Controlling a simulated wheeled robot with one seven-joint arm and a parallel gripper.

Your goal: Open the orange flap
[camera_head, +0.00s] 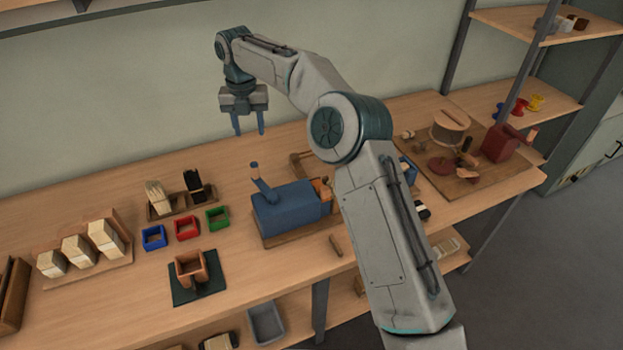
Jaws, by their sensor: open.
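My gripper (249,128) hangs above the back of the workbench, its two blue fingers pointing down, apart and empty. A blue machine (290,208) with a raised handle stands on a wooden base to the front right of and below my gripper. A small orange-brown part (321,189) shows at the machine's right end, partly hidden by my arm; it may be the orange flap, but I cannot tell whether it is open or shut. My gripper is well apart from it.
An orange-brown open box (190,268) stands on a dark green mat. Blue (153,238), red (187,228) and green (217,218) trays sit behind it. Cream blocks (80,250) stand at left. A red machine (503,143) and round parts occupy a board at right.

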